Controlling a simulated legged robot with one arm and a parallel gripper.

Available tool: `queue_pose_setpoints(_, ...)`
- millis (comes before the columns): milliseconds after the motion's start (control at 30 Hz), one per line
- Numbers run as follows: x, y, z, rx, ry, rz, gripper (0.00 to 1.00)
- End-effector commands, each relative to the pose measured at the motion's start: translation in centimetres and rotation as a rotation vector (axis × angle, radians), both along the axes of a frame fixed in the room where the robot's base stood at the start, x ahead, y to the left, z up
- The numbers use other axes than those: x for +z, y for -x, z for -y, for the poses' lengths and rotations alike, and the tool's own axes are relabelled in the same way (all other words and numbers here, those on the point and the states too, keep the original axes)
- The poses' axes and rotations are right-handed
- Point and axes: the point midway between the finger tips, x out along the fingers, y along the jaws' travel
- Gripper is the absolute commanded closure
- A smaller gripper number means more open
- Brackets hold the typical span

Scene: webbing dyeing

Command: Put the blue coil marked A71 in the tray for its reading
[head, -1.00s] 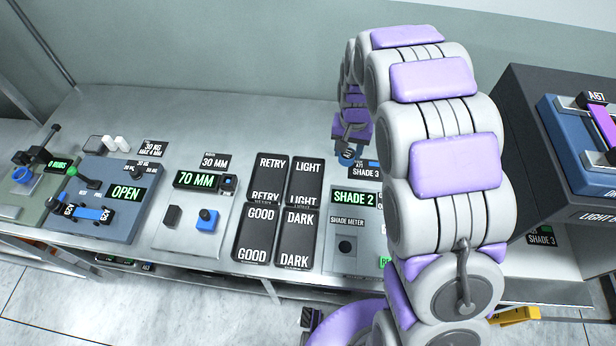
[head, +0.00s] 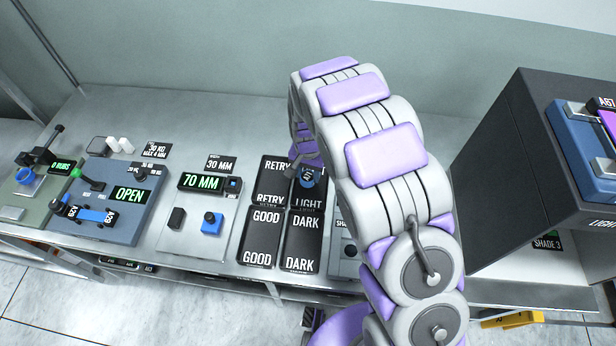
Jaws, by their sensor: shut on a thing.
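A small blue coil (head: 307,179) is held in my gripper (head: 305,168) over the LIGHT tray (head: 308,206). The gripper is shut on it, and its fingers are small and partly hidden by my arm. The mark on the coil is too small to read. I cannot tell whether the coil touches the tray. The RETRY tray (head: 269,182) is to the left, the GOOD tray (head: 262,232) front left and the DARK tray (head: 303,235) in front. These three look empty. My arm hides most of the shade meter (head: 345,252), including its display.
Left of the trays stand a station reading 70 MM (head: 202,182) and a blue station reading OPEN (head: 125,195) with a blue piece marked A29 (head: 90,214). A large dark light box (head: 510,170) stands at the right. The bench behind the trays is clear.

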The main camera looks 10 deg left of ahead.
Motion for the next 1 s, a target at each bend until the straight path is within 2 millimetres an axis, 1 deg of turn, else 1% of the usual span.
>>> queue_pose_setpoints(33, -0.9, 0.1, 0.2, -0.002, -0.001, -0.005, 0.87)
queue_pose_setpoints(100, -1.8, 0.1, 0.4, -0.002, -0.002, -0.006, 0.87)
queue_pose_setpoints(167, -2.3, 0.1, 0.5, -0.002, -0.003, -0.006, 0.87)
queue_pose_setpoints(500, -2.7, 0.1, 0.0, -0.001, 0.003, -0.005, 0.87)
queue_pose_setpoints(533, -2.7, 0.1, 0.0, -0.001, 0.003, -0.005, 0.51)
queue_pose_setpoints(767, -2.6, 0.1, 0.0, -0.001, 0.003, -0.003, 0.29)
queue_pose_setpoints(800, -2.6, 0.1, 0.1, -0.001, 0.001, -0.003, 0.27)
queue_pose_setpoints(1000, -2.5, 0.0, 0.3, -0.002, -0.001, -0.003, 0.27)
